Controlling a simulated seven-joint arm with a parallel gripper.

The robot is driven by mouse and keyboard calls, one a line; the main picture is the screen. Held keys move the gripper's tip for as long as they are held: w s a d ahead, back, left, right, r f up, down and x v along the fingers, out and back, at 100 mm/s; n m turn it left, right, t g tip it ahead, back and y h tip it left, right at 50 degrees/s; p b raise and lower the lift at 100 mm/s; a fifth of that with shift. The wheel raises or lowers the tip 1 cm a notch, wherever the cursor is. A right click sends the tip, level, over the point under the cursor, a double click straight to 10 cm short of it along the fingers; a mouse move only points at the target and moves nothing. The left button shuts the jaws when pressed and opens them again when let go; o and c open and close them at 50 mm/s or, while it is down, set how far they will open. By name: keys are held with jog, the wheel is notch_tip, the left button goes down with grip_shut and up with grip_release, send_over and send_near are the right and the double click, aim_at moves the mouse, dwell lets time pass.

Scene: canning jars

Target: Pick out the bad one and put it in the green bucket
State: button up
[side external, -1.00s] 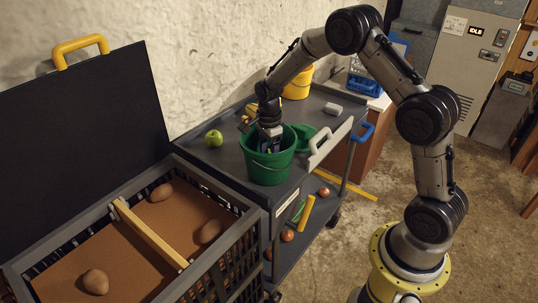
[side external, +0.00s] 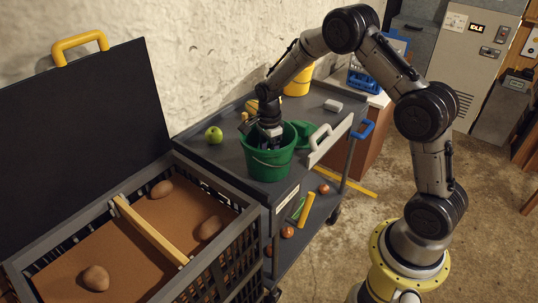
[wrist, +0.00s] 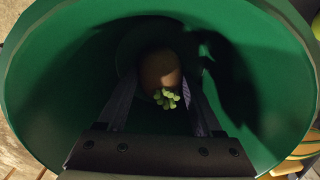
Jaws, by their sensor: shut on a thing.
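The green bucket (side external: 268,163) stands upright on the grey cart top. My gripper (side external: 270,142) reaches down inside its rim. In the wrist view the bucket's green inner wall (wrist: 60,80) surrounds the fingers. My gripper is shut on a brown potato (wrist: 158,68) with a cluster of pale green sprouts (wrist: 165,98) on its near side. The side view hides this potato inside the bucket. Whether it touches the bucket floor is unclear. Plain brown potatoes lie in the crate at the left: one at the back (side external: 162,189), one at the right (side external: 210,228) and one in front (side external: 95,278).
The dark crate (side external: 254,222) has a wooden divider (side external: 150,232) and a raised black lid (side external: 80,130). A green apple (side external: 213,135) sits on the cart left of the bucket.

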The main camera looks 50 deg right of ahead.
jog(key=shift+f, duration=0.1)
jog(key=o, duration=0.9)
jog(key=s+a+r+t, duration=0.1)
jog(key=a+r, duration=0.1)
jog(key=r, duration=1)
jog(key=s+a+r+t, duration=0.1)
jog(key=s+r, duration=0.1)
jog(key=r, duration=1)
jog(key=s+a+r+n+t, duration=0.25)
jog(key=s+n, duration=0.35)
jog(key=s, duration=0.3)
jog(key=s+a+r+n+t, duration=0.1)
jog(key=s+a+r+n, duration=0.3)
jog(key=s, duration=0.6)
jog(key=s+f+n, duration=0.2)
jog(key=n, duration=0.2)
jog(key=s+f+n, duration=0.2)
jog(key=n, duration=0.2)
jog(key=s+d+f+n, duration=0.1)
jog(key=s+f+n, duration=0.1)
jog(key=n, duration=0.2)
jog(key=shift+s+f, duration=0.1)
jog(key=shift+s, duration=0.15)
